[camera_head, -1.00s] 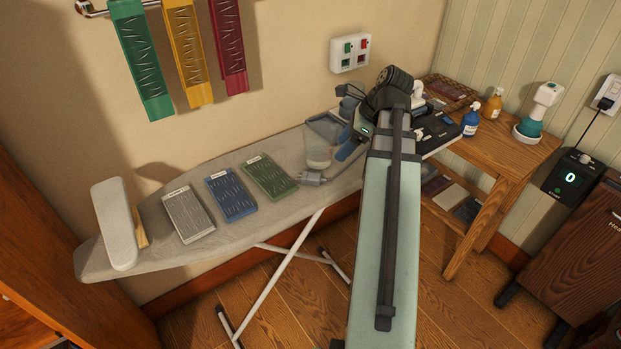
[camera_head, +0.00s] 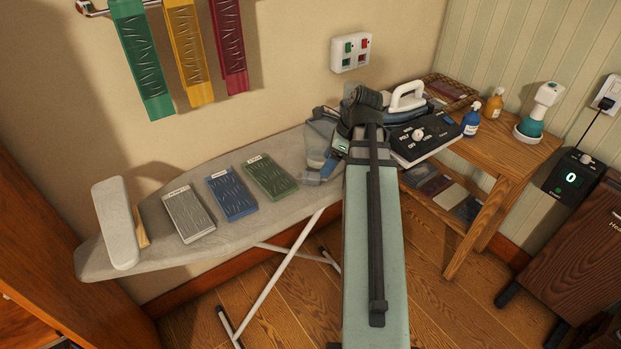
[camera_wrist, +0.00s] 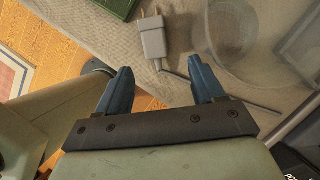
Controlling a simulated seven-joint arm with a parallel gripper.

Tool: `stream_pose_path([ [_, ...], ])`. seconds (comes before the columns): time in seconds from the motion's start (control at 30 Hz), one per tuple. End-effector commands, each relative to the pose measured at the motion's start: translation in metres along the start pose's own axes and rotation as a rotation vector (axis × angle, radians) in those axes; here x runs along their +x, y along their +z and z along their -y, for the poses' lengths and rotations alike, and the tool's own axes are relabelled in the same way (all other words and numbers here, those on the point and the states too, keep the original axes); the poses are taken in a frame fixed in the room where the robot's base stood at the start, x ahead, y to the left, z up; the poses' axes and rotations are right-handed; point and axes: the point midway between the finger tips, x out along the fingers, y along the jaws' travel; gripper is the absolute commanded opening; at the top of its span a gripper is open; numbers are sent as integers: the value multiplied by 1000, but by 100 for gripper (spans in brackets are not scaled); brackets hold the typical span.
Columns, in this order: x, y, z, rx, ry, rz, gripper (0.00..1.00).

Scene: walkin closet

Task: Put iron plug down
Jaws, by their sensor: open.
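The iron plug (camera_wrist: 152,38) is a small grey block with two prongs. In the wrist view it lies on the pale ironing board, just beyond my fingertips and roughly in line with the gap between them. A thin grey cord runs from it to the right. My gripper (camera_wrist: 162,78) is open, its two blue fingers apart with nothing between them. In the head view my gripper (camera_head: 318,172) is low over the right part of the ironing board (camera_head: 150,222), and I cannot clearly make out the plug there. The iron (camera_head: 405,98) stands behind my arm.
A clear container (camera_wrist: 230,30) stands close to the right of the plug. Green (camera_head: 270,177), blue (camera_head: 231,193) and grey (camera_head: 188,213) panels lie on the board. A black control box (camera_head: 425,138) and bottles stand on the wooden table (camera_head: 490,155) at right.

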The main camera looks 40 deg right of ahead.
Motion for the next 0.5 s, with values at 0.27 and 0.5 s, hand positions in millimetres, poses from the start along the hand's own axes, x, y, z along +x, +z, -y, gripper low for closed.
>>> stream_pose_path([
  [0.27, 9, -1, -2, 0, 1, 0, 68],
  [0.5, 34, -4, -7, 0, 2, 0, 68],
])
